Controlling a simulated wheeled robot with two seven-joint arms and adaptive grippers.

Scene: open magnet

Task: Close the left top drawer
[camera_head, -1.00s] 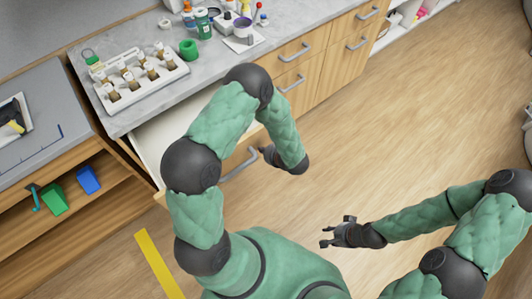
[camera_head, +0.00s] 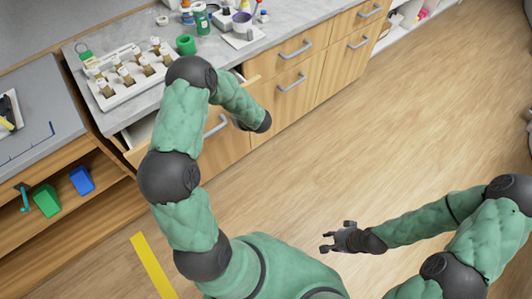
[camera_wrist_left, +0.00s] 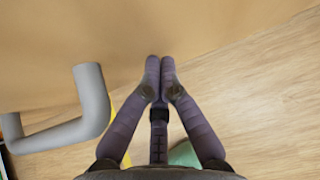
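The left top drawer (camera_head: 235,148) is partly open in the head view, with a strip of its pale inside (camera_head: 140,132) showing below the counter. Its grey handle (camera_head: 215,125) also shows at the left of the left wrist view (camera_wrist_left: 92,105). My left gripper (camera_wrist_left: 160,62) is shut and empty, its fingertips together at the wooden drawer front, beside the handle and not around it. Contact cannot be told for sure. In the head view my left arm hides most of that gripper and part of the drawer. My right gripper (camera_head: 332,237) is open and empty above the floor.
The grey counter (camera_head: 225,62) carries a white rack (camera_head: 130,75) of vials, a green ring (camera_head: 186,44) and several bottles. Closed drawers (camera_head: 300,85) continue to the right. A lower shelf with green (camera_head: 46,200) and blue (camera_head: 82,180) bins is at left. The floor is clear.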

